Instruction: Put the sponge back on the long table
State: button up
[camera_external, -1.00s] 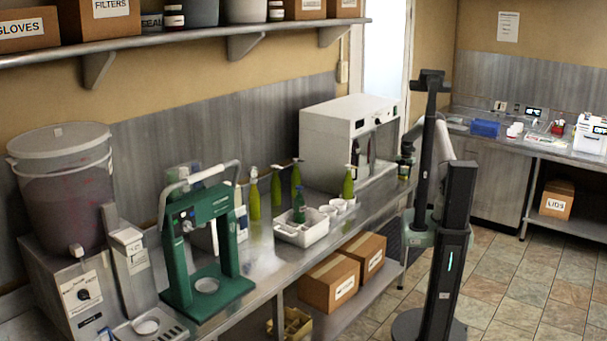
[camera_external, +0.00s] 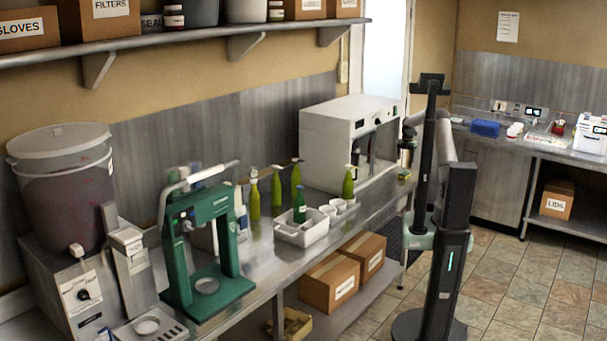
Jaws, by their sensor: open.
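The long table (camera_external: 262,270) runs along the wall from the lower left toward the doorway. A small yellow-green block, which looks like the sponge (camera_external: 404,175), lies on the table's far right end, close to its edge. My gripper (camera_external: 405,148) is a dark shape above the block, with a visible space between them. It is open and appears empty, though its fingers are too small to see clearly.
A white machine (camera_external: 345,145) stands just left of my gripper. Green bottles (camera_external: 276,188) and a white tray (camera_external: 300,232) stand farther left, then a green press (camera_external: 205,245). Boxes (camera_external: 330,282) sit on the lower shelf. Tiled floor is clear to the right.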

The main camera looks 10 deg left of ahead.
jog(key=s+d+r+m, duration=0.4)
jog(key=s+d+m, duration=0.2)
jog(key=s+m, duration=0.25)
jog(key=s+d+r+m, duration=0.4)
jog(key=s+d+m, duration=0.2)
jog(key=s+m, duration=0.3)
jog(key=s+d+f+m, duration=0.2)
jog(key=s+m, duration=0.4)
jog(key=s, duration=0.3)
jog(key=s+d+f+m, duration=0.2)
jog(key=s+m, duration=0.4)
jog(key=s, duration=0.3)
jog(key=shift+s+d+m+t, duration=0.2)
jog(key=shift+d+m+t, duration=0.2)
jog(key=shift+d, duration=0.35)
